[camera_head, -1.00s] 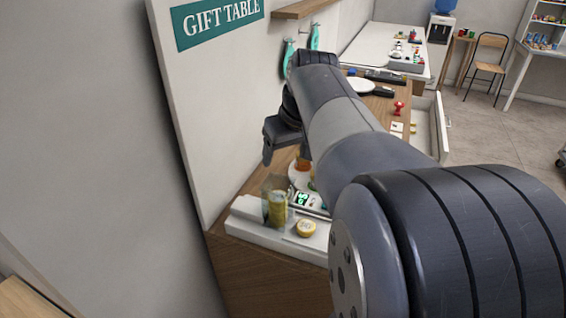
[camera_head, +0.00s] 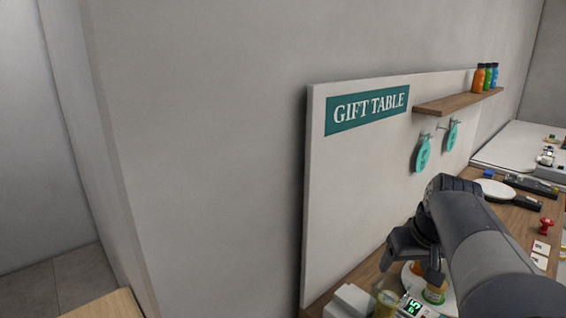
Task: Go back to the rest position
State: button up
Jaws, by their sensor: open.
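My gripper (camera_head: 418,262) shows at the lower right, at the end of my raised arm. It hangs over the near end of the wooden gift table (camera_head: 525,221). It is open, and I see nothing held in it. Below it are an orange jar with a green band (camera_head: 434,294) and a scale with a green lit display (camera_head: 411,307). A yellowish jar (camera_head: 386,301) stands just left of the scale. My arm hides part of the table.
A white back panel with a "GIFT TABLE" sign (camera_head: 367,110) rises behind the table. Its shelf (camera_head: 455,102) holds several coloured bottles (camera_head: 484,78). Two teal tags (camera_head: 423,153) hang from hooks. A red stamp (camera_head: 546,227) stands at right. Bare wall fills the left.

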jog(key=x, duration=0.4)
jog(key=p+x, duration=0.1)
jog(key=shift+w+f, duration=0.25)
jog(key=shift+w, duration=0.15)
jog(key=shift+r, duration=0.3)
jog(key=shift+s+f, duration=0.1)
